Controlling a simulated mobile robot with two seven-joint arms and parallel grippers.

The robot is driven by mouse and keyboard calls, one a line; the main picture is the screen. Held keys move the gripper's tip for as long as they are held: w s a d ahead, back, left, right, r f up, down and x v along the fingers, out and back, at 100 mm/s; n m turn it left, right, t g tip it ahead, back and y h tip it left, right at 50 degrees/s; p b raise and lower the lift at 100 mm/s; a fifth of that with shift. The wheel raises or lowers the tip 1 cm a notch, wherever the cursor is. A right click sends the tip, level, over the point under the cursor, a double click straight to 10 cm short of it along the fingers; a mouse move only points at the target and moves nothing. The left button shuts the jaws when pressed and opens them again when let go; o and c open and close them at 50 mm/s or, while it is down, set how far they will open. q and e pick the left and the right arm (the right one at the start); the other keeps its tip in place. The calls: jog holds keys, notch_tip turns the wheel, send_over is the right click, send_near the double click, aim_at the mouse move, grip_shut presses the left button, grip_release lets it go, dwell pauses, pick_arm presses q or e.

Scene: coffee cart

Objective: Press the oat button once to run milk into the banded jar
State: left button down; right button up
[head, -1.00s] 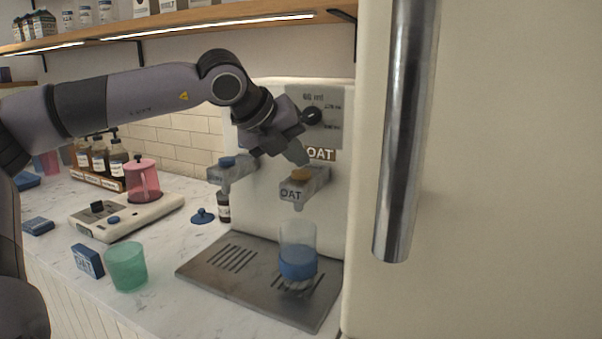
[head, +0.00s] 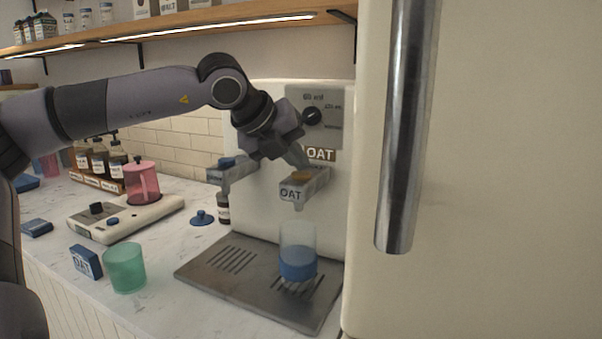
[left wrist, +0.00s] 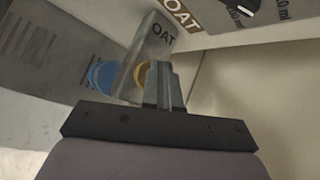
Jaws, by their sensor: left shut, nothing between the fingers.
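The oat spout block (head: 293,193), lettered OAT, juts from the cream dispenser; its amber button (head: 301,176) is on top, partly covered by my fingers. The button also shows in the left wrist view (left wrist: 141,74), right beside my fingertips. My left gripper (head: 303,164) is shut and empty, pointing down at the button; whether it touches cannot be told. The clear jar with a blue band (head: 298,263) stands upright on the drip tray (head: 225,285) under the oat spout. I cannot make out any milk in it. My right gripper is out of view.
A second spout with a blue button (head: 228,163) is left of the oat one. A dial (head: 312,117) is above. A green cup (head: 125,268), blue box (head: 86,261) and pink jug on a scale (head: 143,184) stand left. A tall door with a metal handle (head: 405,130) borders the right.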

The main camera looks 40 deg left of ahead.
aim_at(296, 174)
pick_arm(q)
jog(key=shift+f, duration=0.2)
jog(key=shift+r, duration=0.15)
dwell(0.3)
jog(key=shift+r+p, duration=0.35)
jog(key=shift+r, duration=0.45)
jog(key=shift+r+p, duration=1.6)
jog(key=shift+r, duration=0.95)
jog(key=shift+f, duration=0.1)
